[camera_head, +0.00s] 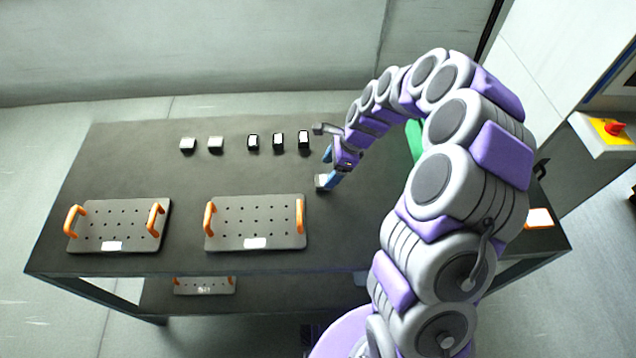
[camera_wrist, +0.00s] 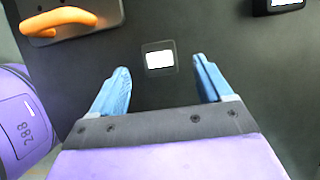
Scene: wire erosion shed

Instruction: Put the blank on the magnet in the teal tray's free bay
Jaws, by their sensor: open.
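My gripper (camera_head: 331,167) reaches down over the dark table with its blue fingers apart. A small dark block with a white top (camera_head: 321,182) is at the fingertips. In the wrist view this block (camera_wrist: 159,58) lies ahead of the gap between the fingers (camera_wrist: 162,88), with a space on either side. Several small blocks stand in a row further back, including a grey one (camera_head: 188,145) and a black one (camera_head: 303,140). I cannot tell which thing is the blank or the magnet. A green edge (camera_head: 415,140) shows behind my arm; no teal tray is clearly visible.
Two perforated plates with orange handles, the left one (camera_head: 118,224) and the right one (camera_head: 256,222), lie along the table's front. Another plate (camera_head: 204,285) is on the lower shelf. A red button (camera_head: 615,128) is at right. The table between plates and block row is clear.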

